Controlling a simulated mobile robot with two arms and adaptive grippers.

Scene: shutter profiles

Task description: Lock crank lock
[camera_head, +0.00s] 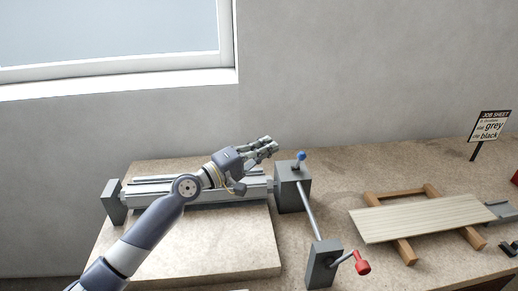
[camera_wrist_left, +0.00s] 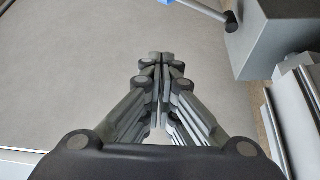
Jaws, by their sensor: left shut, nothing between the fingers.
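A grey block (camera_head: 293,188) stands at the right end of the slotted metal rail and carries a short lever with a blue knob (camera_head: 300,156). In the left wrist view the block (camera_wrist_left: 275,40) is at the top right, and the lever (camera_wrist_left: 203,9) points left from it with its blue tip cut off by the top edge. A crank with a red handle (camera_head: 362,262) sits on a second grey block (camera_head: 321,264) in front. My left gripper (camera_head: 272,146) is above the rail, left of the blue knob and apart from it. Its fingers (camera_wrist_left: 161,58) are together and empty.
A steel rod (camera_head: 307,213) joins the two blocks. A pale board (camera_head: 415,219) lies on wooden supports at the right. A job sheet sign (camera_head: 490,127) stands behind it. The wall is behind the bench.

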